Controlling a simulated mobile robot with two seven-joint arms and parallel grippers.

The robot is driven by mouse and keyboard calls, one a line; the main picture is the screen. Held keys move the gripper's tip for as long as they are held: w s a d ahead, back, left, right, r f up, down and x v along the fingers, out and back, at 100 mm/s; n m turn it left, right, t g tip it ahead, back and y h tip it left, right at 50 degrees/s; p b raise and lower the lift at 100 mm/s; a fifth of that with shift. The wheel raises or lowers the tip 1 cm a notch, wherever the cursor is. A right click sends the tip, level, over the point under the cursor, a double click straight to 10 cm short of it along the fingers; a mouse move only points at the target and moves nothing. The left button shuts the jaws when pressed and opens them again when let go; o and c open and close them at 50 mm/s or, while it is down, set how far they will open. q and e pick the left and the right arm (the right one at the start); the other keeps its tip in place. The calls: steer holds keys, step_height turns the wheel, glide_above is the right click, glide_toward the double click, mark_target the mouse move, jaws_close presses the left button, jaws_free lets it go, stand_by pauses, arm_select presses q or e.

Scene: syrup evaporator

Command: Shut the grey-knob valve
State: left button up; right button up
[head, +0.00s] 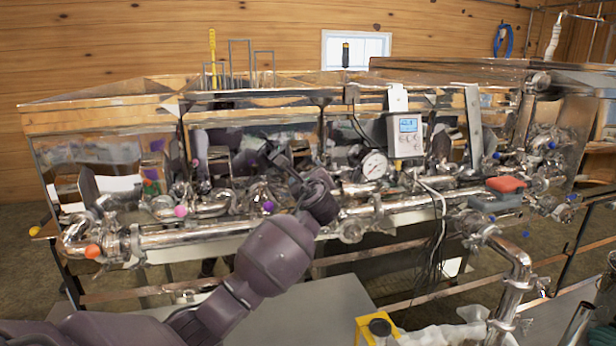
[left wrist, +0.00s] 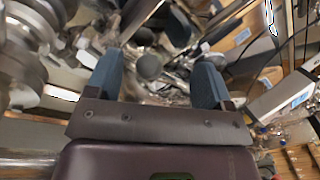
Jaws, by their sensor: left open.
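A round grey knob (left wrist: 150,66) shows in the left wrist view, beyond and between my left gripper's two blue-grey fingers. It belongs among the shiny steel pipework; I cannot tell how its handle is turned. My left gripper (left wrist: 156,78) is open, with no visible contact between its fingers and the knob. In the head view my left gripper (head: 270,153) reaches to the pipes at the front of the evaporator, and I cannot make out the grey knob there. My right gripper is not in view.
Steel pipes (head: 190,238) run along the evaporator's front. Purple (head: 268,207), pink (head: 180,211) and orange (head: 93,251) knobs sit near my arm. A round gauge (head: 374,165) and a white display box (head: 406,135) stand to the right of my gripper. Loose cables hang below the box.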

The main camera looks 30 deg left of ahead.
arm_select(q)
steer(key=c, duration=1.3)
steer(key=shift+f, duration=0.1)
